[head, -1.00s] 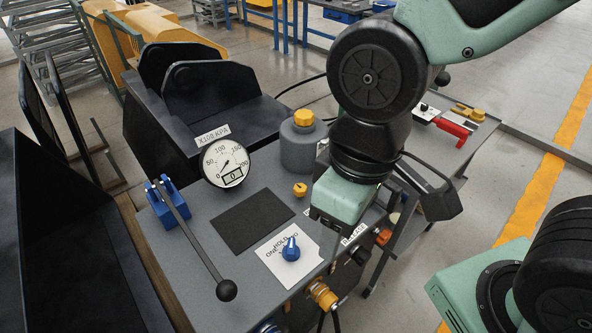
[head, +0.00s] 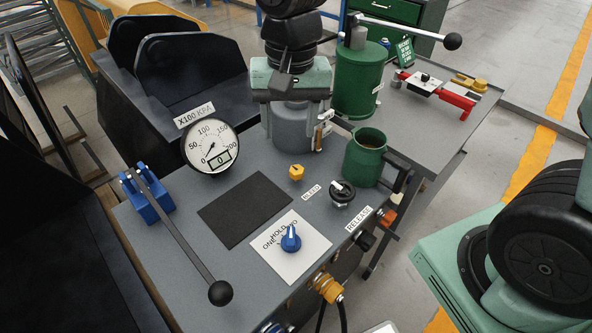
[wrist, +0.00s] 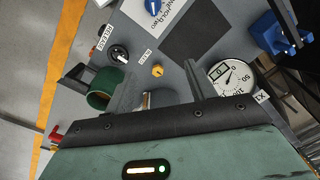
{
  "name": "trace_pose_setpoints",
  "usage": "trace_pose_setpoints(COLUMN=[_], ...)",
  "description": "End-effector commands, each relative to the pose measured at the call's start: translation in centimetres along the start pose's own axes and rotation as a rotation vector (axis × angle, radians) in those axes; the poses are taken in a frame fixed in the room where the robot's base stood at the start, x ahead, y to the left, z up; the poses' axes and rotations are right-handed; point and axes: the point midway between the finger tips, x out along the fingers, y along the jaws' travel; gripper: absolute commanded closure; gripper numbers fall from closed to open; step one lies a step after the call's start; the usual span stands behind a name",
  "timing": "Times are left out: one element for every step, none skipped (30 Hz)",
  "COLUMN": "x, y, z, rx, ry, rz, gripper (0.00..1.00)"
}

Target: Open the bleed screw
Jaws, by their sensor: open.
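The bleed screw, a small yellow knob (head: 297,173), stands on the grey bench top beside the BLEED label (head: 312,192). It also shows in the wrist view (wrist: 157,70), clear of the gripper. My gripper (head: 295,130) is open and appears empty, with its fingers spread in front of the grey cylinder (head: 290,138). It is beyond the bleed screw in the head view and apart from it. The gripper hides the top of the grey cylinder. The pressure gauge (head: 211,145) has a digital readout of 0.
A blue knob (head: 291,238), a black RELEASE knob (head: 342,192) and a green cup (head: 365,157) surround the screw. A long black-ended lever (head: 180,235) lies at left. A green cylinder with a lever (head: 358,82) stands behind. The dark mat (head: 244,210) is bare.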

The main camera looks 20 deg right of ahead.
Motion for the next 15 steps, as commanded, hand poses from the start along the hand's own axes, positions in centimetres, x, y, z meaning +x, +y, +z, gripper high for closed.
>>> trace_pose_setpoints(x=[1.6, 2.1, 2.8, 3.3, 3.7, 4.2, 4.5, 4.8, 5.0, 5.2, 5.3, 5.4, 5.5, 5.6, 5.8], y=[0.2, 0.4, 0.7, 1.0, 1.3, 1.6, 1.9, 2.1, 2.4, 2.5, 2.7, 2.8, 2.9, 2.9, 2.9], z=[-2.1, -3.2, -4.8, -6.0, -7.0, -8.3, -9.0, -9.7, -10.4, -10.8, -11.2, -11.5, -11.6, -11.7, -11.7], rx=[0.098, 0.162, 0.249, 0.312, 0.372, 0.441, 0.485, 0.524, 0.567, 0.593, 0.613, 0.63, 0.64, 0.645, 0.648], ry=[0.001, 0.002, 0.004, 0.007, 0.01, 0.014, 0.017, 0.019, 0.022, 0.024, 0.025, 0.027, 0.028, 0.029, 0.028], rz=[0.004, 0.007, 0.012, 0.016, 0.018, 0.022, 0.025, 0.027, 0.029, 0.031, 0.032, 0.033, 0.034, 0.035, 0.036], gripper=[0.45, 0.45, 0.45, 0.45, 0.45, 0.45, 0.45, 0.45, 0.45, 0.45, 0.45, 0.45, 0.45, 0.45, 0.45])
